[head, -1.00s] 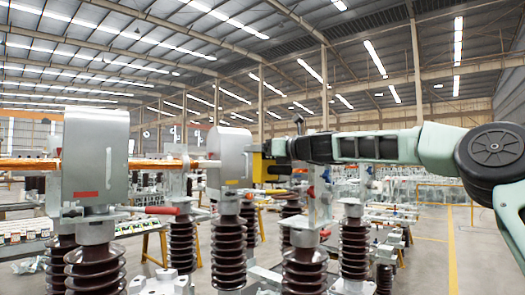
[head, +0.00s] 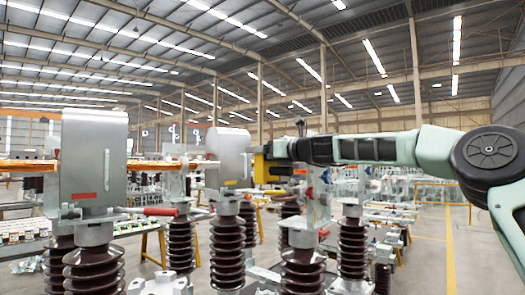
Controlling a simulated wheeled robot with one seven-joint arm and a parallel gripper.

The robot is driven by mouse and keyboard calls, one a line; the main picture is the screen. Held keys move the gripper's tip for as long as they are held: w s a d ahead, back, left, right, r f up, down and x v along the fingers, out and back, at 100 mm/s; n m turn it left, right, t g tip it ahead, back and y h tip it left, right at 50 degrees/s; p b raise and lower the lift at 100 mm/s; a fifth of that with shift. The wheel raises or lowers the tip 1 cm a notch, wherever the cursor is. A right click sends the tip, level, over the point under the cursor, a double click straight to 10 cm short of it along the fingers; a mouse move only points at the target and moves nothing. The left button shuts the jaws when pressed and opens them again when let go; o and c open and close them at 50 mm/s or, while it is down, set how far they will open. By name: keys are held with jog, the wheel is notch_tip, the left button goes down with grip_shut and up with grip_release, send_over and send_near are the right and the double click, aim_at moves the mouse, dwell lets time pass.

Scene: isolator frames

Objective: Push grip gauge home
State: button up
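My arm reaches in from the right. My gripper (head: 262,166) is at its far left end, beside the right grey metal housing (head: 228,160). A yellow part (head: 260,168) shows at this end, against or just right of the housing; I cannot tell whether it belongs to the gripper or is the grip gauge. The fingers are too small and hidden to judge. A copper-coloured bar (head: 155,164) runs between the right housing and the larger left grey housing (head: 93,160). No grip gauge can be picked out with certainty.
Brown ribbed insulators (head: 228,252) stand beneath the housings. Another insulator (head: 303,268) and a clear-sided metal bracket (head: 318,200) stand below my arm. Open floor (head: 430,255) lies at the right.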

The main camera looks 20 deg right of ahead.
jog(key=shift+w+d+r+p, duration=0.1)
jog(key=shift+w+d+p, duration=0.4)
jog(key=shift+d, duration=0.2)
jog(key=shift+w+d+p, duration=0.5)
jog(key=shift+d, duration=0.15)
jog(key=shift+w+d, duration=0.15)
jog(key=shift+d, duration=0.1)
jog(key=shift+w+d+r+p, duration=0.1)
jog(key=shift+w+d+p, duration=0.65)
jog(key=shift+d+p, duration=0.35)
jog(key=shift+w+d+p, duration=0.75)
jog(key=shift+d+p, duration=0.2)
jog(key=shift+p, duration=0.25)
jog(key=o, duration=1.7)
notch_tip(320, 180, up, 10)
jog(key=shift+p, duration=0.75)
